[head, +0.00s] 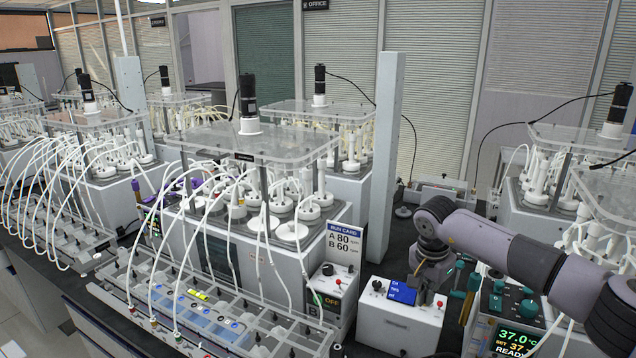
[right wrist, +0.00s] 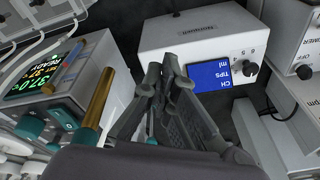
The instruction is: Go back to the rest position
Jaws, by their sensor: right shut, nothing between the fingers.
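My right arm reaches in from the right in the head view. Its gripper (head: 427,290) points down beside the white box with a blue display (head: 398,318), partly hiding the box's right end. In the right wrist view the dark fingers of my right gripper (right wrist: 168,78) are together with nothing between them. The white box (right wrist: 185,42) with its blue display and black knob is just beyond the fingertips; I cannot tell whether they touch it. My left gripper is not in view.
A reactor with a clear top plate (head: 250,140) and many white tubes stands left of the box. A heater unit (head: 505,330) showing 37.0 and READY is close to my right arm. A grey post (head: 386,160) rises behind.

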